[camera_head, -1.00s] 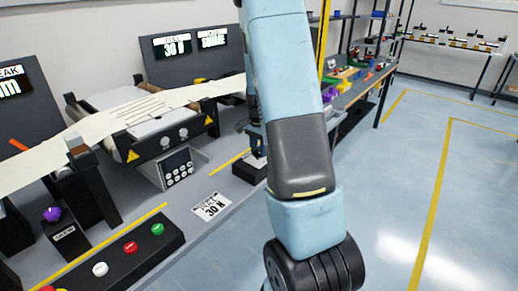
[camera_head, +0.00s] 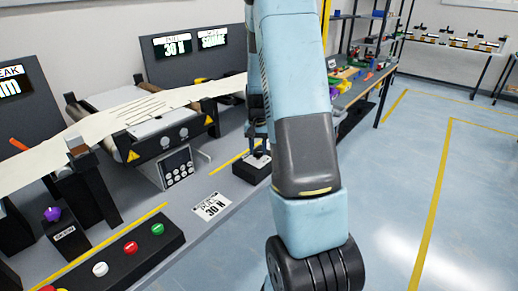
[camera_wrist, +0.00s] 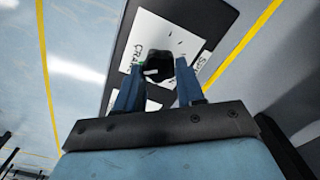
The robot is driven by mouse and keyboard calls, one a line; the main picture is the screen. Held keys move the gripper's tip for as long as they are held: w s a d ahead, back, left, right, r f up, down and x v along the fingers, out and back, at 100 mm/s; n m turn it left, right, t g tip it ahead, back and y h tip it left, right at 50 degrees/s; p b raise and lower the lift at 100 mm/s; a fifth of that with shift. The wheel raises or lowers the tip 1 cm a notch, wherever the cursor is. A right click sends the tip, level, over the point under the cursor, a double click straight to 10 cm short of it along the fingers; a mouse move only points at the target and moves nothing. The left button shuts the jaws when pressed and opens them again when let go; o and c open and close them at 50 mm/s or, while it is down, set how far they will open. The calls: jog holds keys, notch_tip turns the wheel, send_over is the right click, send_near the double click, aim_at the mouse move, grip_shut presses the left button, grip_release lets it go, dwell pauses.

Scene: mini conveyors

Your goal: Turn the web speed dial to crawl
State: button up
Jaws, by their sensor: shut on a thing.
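The web speed dial is a black knob (camera_wrist: 158,64) with a pale pointer mark, on a white label plate (camera_wrist: 150,32) in the wrist view. "CRAWL" is printed on the plate's left side, and a partly hidden word starting "SP" is on the right. The mark points towards the left, near the CRAWL side; its exact setting is hard to tell. My gripper (camera_wrist: 160,72) has its blue fingers on both sides of the knob and is shut on it. In the head view, my gripper (camera_head: 257,146) stands over the dial's dark box (camera_head: 246,172), partly hidden by my arm.
A button panel (camera_head: 128,247) and a purple knob (camera_head: 52,214) are nearer. Open floor (camera_head: 400,200) lies right.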

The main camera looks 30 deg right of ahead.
aim_at(258, 151)
jog(key=shift+w+r+n, duration=0.1)
jog(key=shift+w+n, duration=0.05)
jog(key=shift+n, duration=0.75)
jog(key=shift+a, duration=0.1)
jog(key=o, duration=1)
jog(key=shift+o, duration=0.2)
notch_tip(258, 151, up, 14)
jog(key=shift+f, duration=0.2)
